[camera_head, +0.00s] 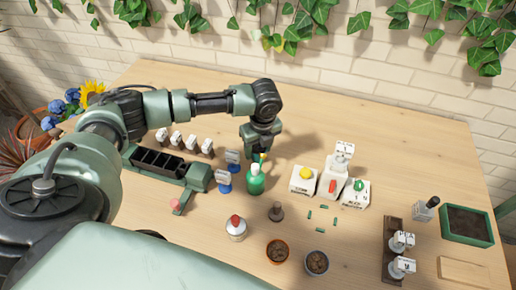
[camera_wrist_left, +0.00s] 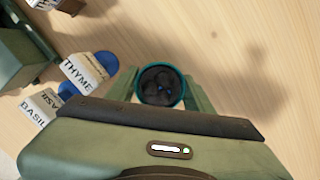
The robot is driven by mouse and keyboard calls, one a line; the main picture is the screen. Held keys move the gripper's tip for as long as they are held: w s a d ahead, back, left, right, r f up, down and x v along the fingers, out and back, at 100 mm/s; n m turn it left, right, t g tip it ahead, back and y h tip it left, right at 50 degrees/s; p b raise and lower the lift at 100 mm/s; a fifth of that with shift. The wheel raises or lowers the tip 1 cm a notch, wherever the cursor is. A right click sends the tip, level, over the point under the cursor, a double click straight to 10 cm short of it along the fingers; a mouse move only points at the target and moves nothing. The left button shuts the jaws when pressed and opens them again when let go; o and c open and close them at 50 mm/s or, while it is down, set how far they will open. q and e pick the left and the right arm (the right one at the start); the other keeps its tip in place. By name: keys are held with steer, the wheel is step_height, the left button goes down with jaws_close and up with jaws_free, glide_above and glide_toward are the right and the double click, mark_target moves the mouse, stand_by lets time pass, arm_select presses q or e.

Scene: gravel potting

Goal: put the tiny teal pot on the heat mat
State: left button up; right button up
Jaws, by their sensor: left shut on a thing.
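My left gripper (camera_head: 261,150) is over the table behind a green bottle (camera_head: 255,182). In the left wrist view, its fingers (camera_wrist_left: 160,90) are shut on a small round pot with a teal rim (camera_wrist_left: 180,96) and dark lumpy contents. The pot looks upright from above. In the head view the pot is hidden by the gripper and the bottle. I cannot tell whether its base touches the table. I cannot pick out the heat mat with certainty; a green-edged tray with a dark surface (camera_head: 467,209) lies at the far right. My right gripper is not in view.
Label stands with blue bases (camera_head: 225,187) are close left of the gripper, with THYME (camera_wrist_left: 78,72) readable. A black-celled seed tray (camera_head: 158,162), white blocks with coloured knobs (camera_head: 303,183), a white bottle (camera_head: 236,232) and dark-filled pots (camera_head: 317,264) stand around. The back right table is clear.

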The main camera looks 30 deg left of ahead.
arm_select(q)
steer(key=shift+f, duration=0.25)
steer(key=shift+f, duration=0.1)
steer(key=o, duration=1.4)
steer(key=shift+o, duration=0.2)
